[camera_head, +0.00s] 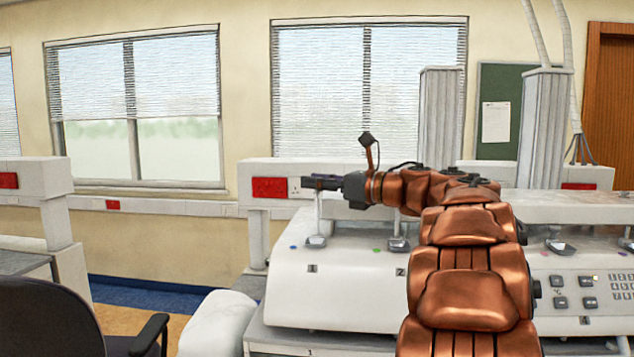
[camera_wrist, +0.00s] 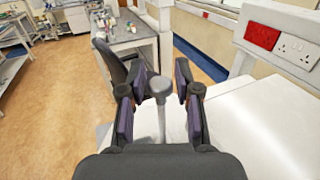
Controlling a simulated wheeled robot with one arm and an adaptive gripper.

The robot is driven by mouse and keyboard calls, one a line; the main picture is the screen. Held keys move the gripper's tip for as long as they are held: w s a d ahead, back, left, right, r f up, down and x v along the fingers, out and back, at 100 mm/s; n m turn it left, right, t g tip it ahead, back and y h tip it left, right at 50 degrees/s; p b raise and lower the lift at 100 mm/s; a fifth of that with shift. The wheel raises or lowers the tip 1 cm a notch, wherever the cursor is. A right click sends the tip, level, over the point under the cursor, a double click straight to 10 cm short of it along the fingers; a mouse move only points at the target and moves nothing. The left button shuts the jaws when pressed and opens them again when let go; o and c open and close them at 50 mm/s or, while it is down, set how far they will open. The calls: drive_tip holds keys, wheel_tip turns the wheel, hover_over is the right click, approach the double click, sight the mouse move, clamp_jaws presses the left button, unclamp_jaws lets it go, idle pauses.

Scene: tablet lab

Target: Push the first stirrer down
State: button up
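The first stirrer shows as a thin pale shaft with a grey paddle (camera_head: 316,241) above the panel spot marked 1. In the wrist view its round grey cap (camera_wrist: 160,86) and pale shaft stand upright between my fingers. My gripper (camera_head: 318,182) is at the top of this stirrer, reaching left from my copper arm. In the wrist view my gripper (camera_wrist: 160,77) is open, with a finger on each side of the cap and visible gaps. The stirrer's top is hidden by the gripper in the head view.
The white machine (camera_head: 290,285) has a second stirrer paddle (camera_head: 397,244) above spot 2 and another paddle (camera_head: 560,247) right of my arm. A red-and-white socket panel (camera_head: 269,187) is on the wall bench behind. A dark chair (camera_head: 45,320) stands at the lower left.

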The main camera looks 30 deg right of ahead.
sight(317, 203)
clamp_jaws()
drive_tip(key=shift+f, duration=0.2)
wheel_tip(317, 203, down, 5)
drive_tip(key=b, duration=0.7)
drive_tip(key=shift+r+b, duration=0.2)
drive_tip(key=shift+b, duration=0.1)
drive_tip(key=shift+r, duration=0.1)
drive_tip(key=shift+o, duration=1.9)
unclamp_jaws()
drive_tip(key=shift+v, duration=4)
